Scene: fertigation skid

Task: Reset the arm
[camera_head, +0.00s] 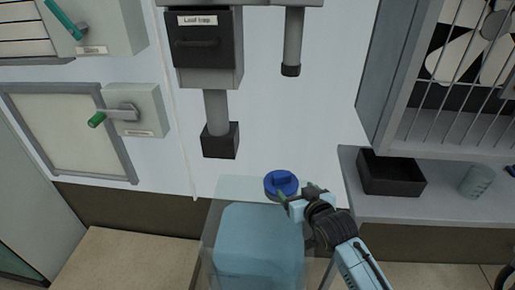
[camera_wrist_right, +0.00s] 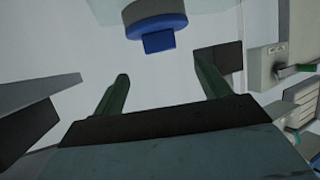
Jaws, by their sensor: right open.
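My right arm comes in from the lower right of the head view. Its gripper (camera_head: 298,192) is by the blue cap (camera_head: 281,184) above a translucent light-blue tank (camera_head: 258,245). In the right wrist view the right gripper (camera_wrist_right: 166,88) has its two green fingers spread apart with nothing between them. The blue cap also shows there, at the top (camera_wrist_right: 157,38), beyond the fingertips and apart from them. My left gripper is in neither view.
A box labelled "Leaf trap" (camera_head: 206,50) hangs on the wall with a pipe below. A lever with a green grip (camera_head: 97,119) is at left. A shelf at right holds a black bin (camera_head: 390,174) and a clear cup (camera_head: 476,181). A barred cabinet (camera_head: 440,100) stands above it.

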